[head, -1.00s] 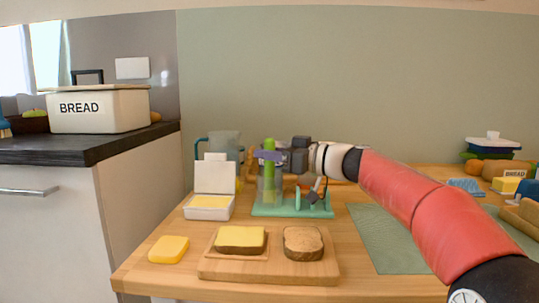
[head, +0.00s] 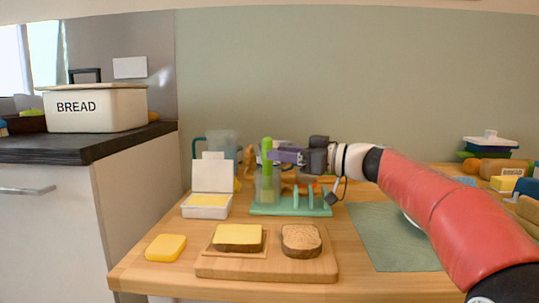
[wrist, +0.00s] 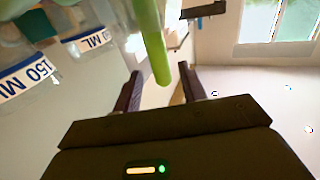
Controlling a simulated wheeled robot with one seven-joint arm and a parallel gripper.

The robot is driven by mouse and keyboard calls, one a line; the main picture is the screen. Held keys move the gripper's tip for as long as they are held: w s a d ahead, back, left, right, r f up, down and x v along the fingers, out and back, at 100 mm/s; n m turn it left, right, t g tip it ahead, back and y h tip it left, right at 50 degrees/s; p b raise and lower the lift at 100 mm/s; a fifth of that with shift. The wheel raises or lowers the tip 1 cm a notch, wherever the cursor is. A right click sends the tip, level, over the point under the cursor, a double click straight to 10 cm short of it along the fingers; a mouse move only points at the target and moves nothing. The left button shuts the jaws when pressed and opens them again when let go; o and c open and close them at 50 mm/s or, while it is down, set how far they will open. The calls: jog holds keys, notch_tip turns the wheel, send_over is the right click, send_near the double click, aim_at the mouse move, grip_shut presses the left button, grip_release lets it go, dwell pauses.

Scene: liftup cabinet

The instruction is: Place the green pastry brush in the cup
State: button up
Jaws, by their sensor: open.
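The green pastry brush (head: 267,152) stands upright, with its handle rising above the clear cup (head: 264,188) on the teal rack (head: 285,210). Its lower part shows faintly through the cup wall, and I cannot make out the bristles. In the wrist view the green handle (wrist: 152,40) shows just beyond the fingers. My gripper (head: 283,156) is open and empty, just right of the handle and apart from it. In the wrist view its two dark fingers (wrist: 162,86) are spread with a gap between them.
Upright pegs of the rack stand right of the cup. A blue-handled pitcher (head: 220,146) and an open butter box (head: 207,206) stand to the left. A board (head: 267,269) with bread lies in front. A green mat (head: 385,235) lies to the right, under my arm.

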jog(key=v, duration=0.7)
jog(key=shift+s+d+b, duration=0.15)
jog(key=shift+d+b, duration=0.15)
